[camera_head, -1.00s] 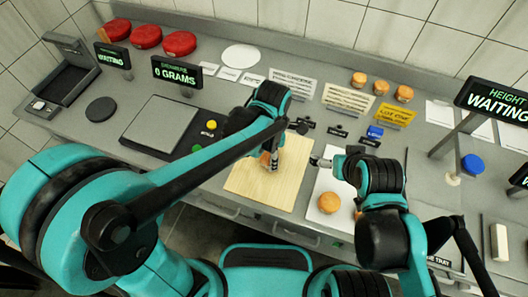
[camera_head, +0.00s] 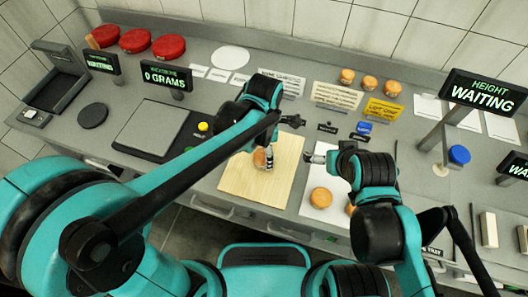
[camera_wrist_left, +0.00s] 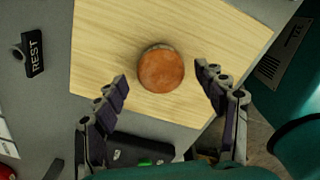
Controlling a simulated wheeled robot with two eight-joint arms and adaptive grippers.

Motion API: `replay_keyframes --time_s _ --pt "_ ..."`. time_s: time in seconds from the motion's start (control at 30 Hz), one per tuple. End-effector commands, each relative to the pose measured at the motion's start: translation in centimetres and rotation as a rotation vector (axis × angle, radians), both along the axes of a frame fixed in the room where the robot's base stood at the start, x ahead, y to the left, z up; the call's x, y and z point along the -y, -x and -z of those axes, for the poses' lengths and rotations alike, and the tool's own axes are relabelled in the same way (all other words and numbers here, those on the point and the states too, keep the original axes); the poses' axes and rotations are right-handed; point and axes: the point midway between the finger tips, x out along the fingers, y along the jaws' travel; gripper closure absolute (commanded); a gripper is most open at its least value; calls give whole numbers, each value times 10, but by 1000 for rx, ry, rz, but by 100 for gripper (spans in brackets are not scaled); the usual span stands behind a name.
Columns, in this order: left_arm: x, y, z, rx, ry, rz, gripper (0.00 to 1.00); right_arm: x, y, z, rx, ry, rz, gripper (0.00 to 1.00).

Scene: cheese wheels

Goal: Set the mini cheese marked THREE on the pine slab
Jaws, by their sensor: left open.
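The pine slab (camera_head: 235,181) is a pale wooden board at the middle front of the bench. A small round orange-brown cheese (camera_head: 259,158) sits on it; it shows from above in the left wrist view (camera_wrist_left: 161,71), and no mark on it can be read. My left gripper (camera_head: 268,163) is over the slab at this cheese. In the left wrist view its fingers (camera_wrist_left: 164,88) are spread wide, apart from the cheese on both sides. My right gripper (camera_head: 312,158) hangs at the slab's right side; its finger opening cannot be made out.
More small cheeses (camera_head: 320,197) lie on a white sheet (camera_head: 309,211) right of the slab, partly behind my right arm. Several others stand at the back (camera_head: 369,82). Red wheels (camera_head: 135,40) are at the back left. A scale (camera_head: 152,128) stands left of the slab.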

Motion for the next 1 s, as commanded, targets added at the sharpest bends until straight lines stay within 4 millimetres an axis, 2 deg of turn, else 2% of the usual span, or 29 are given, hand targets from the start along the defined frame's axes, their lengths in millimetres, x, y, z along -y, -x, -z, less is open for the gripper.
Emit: replay_keyframes --time_s 0.03,0.2,0.4,0.53,0.77,0.87,1.0 --pt "0 1 -16 0 0 0 29 0 0 -9 0 0 0 0" --pt "0 0 -55 0 0 0 29 0 0 -23 0 0 0 0" --pt "0 0 -88 0 0 0 29 0 0 -33 0 0 0 0" --pt "0 0 -97 0 0 0 29 0 0 -35 0 0 0 0" --pt "-4 1 -100 8 4 24 29 0 0 -35 0 0 0 0" --pt "-18 3 -103 45 16 134 29 0 0 -35 0 0 0 0" --pt "-57 10 -109 158 16 452 29 0 0 -35 0 0 0 0"
